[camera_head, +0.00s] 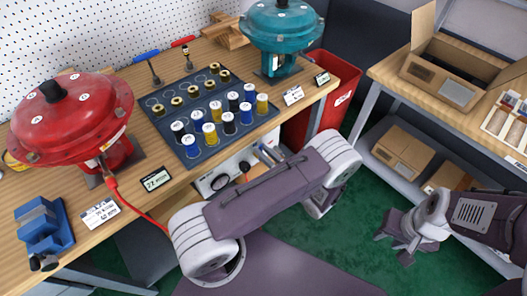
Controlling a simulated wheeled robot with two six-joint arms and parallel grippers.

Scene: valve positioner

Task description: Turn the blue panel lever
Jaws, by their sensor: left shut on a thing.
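The white control panel (208,184) sits under the front edge of the workbench, with a round gauge at its left. A small blue part, which looks like the blue panel lever (268,146), shows at the panel's right end, just above my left arm. My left gripper (267,154) is mostly hidden behind my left forearm; the little that shows is at the blue lever, and it is shut on it. How far the lever is turned is hidden. My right gripper (398,240) is open and empty over the green floor at the right.
The bench holds a red actuator (70,115), a teal actuator (282,28), a dark tray (190,150) of several spools, and a blue vise (42,230). A red bin (322,95) stands beside the panel. A shelf with cardboard boxes (455,72) is at right.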

